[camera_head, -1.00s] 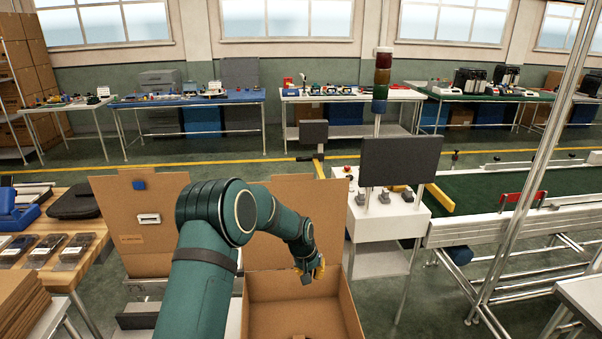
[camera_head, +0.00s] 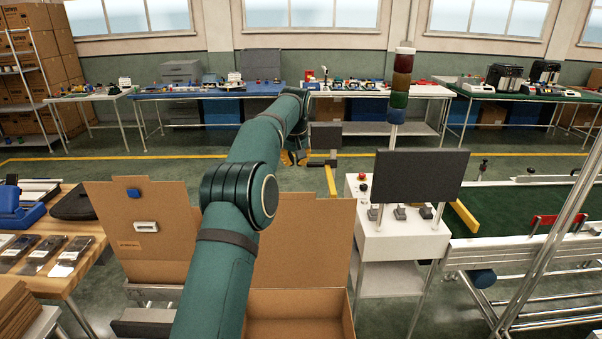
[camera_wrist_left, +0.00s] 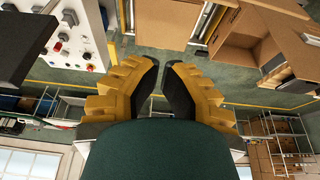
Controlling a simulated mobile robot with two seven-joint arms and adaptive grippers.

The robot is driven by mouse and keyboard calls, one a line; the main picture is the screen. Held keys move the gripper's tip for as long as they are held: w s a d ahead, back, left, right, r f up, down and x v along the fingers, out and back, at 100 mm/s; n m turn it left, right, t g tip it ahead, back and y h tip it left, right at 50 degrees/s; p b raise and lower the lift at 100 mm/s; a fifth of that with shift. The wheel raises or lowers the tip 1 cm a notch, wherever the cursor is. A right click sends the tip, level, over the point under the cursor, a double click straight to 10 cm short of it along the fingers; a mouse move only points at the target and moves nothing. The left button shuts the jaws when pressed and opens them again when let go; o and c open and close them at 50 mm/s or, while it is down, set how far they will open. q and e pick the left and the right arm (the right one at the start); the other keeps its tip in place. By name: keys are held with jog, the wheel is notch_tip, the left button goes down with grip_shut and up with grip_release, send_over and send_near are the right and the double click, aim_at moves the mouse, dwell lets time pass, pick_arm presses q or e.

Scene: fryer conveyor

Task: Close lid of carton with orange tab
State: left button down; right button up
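An open carton (camera_head: 300,303) stands at the bottom centre of the head view, its brown lid (camera_head: 318,235) upright behind it. A second brown lid or panel (camera_head: 165,246) with a blue tab (camera_head: 134,193) and a white label stands to the left, partly behind my arm. My right gripper is not in view.
A white control stand (camera_head: 400,238) with a dark screen (camera_head: 420,177) is right of the carton. A conveyor (camera_head: 520,212) lies further right. A wooden table (camera_head: 82,262) with devices is at the left. Open floor lies behind the cartons.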

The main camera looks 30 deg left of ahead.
pick_arm(q)
notch_tip(320, 180, down, 9)
jog(key=b, duration=0.2)
jog(key=shift+s+d, duration=0.25)
jog(key=shift+s, duration=0.2)
dwell(0.4)
jog(key=shift+f, duration=0.1)
